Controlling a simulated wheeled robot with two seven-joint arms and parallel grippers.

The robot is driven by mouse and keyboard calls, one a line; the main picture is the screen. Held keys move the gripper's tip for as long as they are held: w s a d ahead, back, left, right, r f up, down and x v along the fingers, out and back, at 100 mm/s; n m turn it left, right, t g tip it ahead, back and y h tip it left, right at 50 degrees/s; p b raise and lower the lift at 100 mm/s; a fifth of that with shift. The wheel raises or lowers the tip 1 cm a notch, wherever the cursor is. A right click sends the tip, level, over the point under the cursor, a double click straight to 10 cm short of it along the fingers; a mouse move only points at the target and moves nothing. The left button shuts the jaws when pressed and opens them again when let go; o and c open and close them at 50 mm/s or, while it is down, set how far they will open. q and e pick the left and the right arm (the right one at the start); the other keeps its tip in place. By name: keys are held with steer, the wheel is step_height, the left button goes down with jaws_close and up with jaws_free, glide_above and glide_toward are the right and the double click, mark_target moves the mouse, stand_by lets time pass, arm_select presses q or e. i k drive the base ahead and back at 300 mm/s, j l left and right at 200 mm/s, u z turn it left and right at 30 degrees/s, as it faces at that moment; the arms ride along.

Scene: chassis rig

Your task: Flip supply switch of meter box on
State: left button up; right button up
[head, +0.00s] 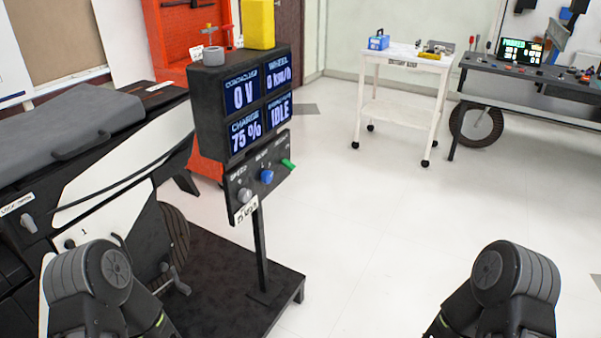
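A black box with lit meter readouts (243,100) stands on a post left of centre. It reads 0 V, 0 km/h, 75 % and IDLE. A tilted control panel (259,176) below it carries a grey knob (244,195), a blue knob (266,177) and a green control (288,164). I cannot tell which control, if any, is the supply switch, as the labels are too small. Another dark unit with a lit display (521,49) stands on the far right bench. My two arms show at the bottom left and bottom right; both grippers are out of view.
A black and white vehicle chassis (125,150) fills the left, with a grey lever switch (29,222) on its side. The post stands on a dark platform (228,262). A white trolley (405,113) and a dark workbench (545,92) stand behind. The middle floor is clear.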

mark_target(288, 164)
steer(key=i+l+z, duration=0.2)
steer(key=i+l, duration=0.4)
steer(key=i+l+z, duration=0.2)
steer(key=i+l, duration=0.25)
steer(key=i, duration=0.2)
